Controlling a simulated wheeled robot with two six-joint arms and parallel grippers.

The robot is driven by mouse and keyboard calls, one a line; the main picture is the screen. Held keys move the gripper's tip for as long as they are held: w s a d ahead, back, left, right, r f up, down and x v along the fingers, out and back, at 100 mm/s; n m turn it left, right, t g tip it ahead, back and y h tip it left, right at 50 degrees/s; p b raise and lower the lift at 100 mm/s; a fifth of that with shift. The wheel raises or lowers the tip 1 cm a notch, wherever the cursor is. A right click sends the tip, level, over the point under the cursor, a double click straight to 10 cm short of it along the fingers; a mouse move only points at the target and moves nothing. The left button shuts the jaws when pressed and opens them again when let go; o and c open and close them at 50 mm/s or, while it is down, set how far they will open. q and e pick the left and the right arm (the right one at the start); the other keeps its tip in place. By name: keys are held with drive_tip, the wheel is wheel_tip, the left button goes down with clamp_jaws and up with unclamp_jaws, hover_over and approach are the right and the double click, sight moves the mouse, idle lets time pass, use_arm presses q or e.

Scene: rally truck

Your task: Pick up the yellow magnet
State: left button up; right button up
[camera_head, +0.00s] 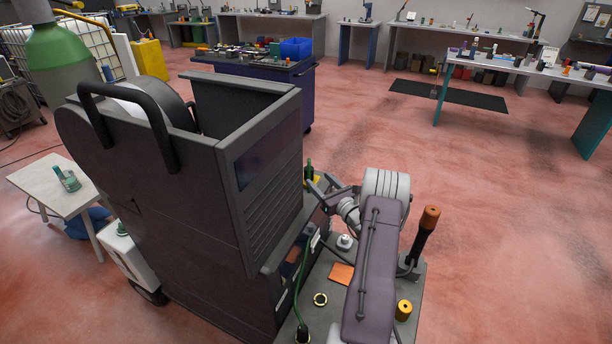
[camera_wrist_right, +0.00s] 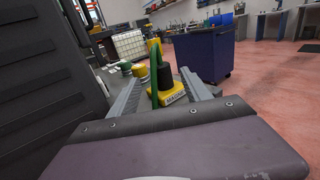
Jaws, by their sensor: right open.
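A yellow block, which looks like the magnet (camera_wrist_right: 177,98), shows in the right wrist view with dark lettering on its front. A black cylinder stands at it, and a green curved piece rises beside it. In the head view a small part of the yellow magnet (camera_head: 316,180) shows beyond my right gripper (camera_head: 324,186). In the right wrist view my right gripper (camera_wrist_right: 160,78) is open, its two grey fingers spread either side of the magnet's direction. The gap between them looks empty. I cannot tell the exact distance to the magnet. My left gripper is not in view.
A tall dark machine housing (camera_head: 190,190) stands close on the left. A blue cabinet (camera_wrist_right: 205,55) stands beyond.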

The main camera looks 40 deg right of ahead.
sight(312, 172)
drive_tip(key=w, duration=0.4)
drive_tip(key=shift+d+f, duration=0.15)
drive_tip(key=w, duration=0.1)
drive_tip(key=w+p, duration=0.1)
drive_tip(key=w, duration=0.1)
drive_tip(key=shift+w+d, duration=0.2)
drive_tip(key=shift+d, duration=0.15)
drive_tip(key=shift+w+d, duration=0.1)
drive_tip(key=shift+w, duration=0.3)
clamp_jaws()
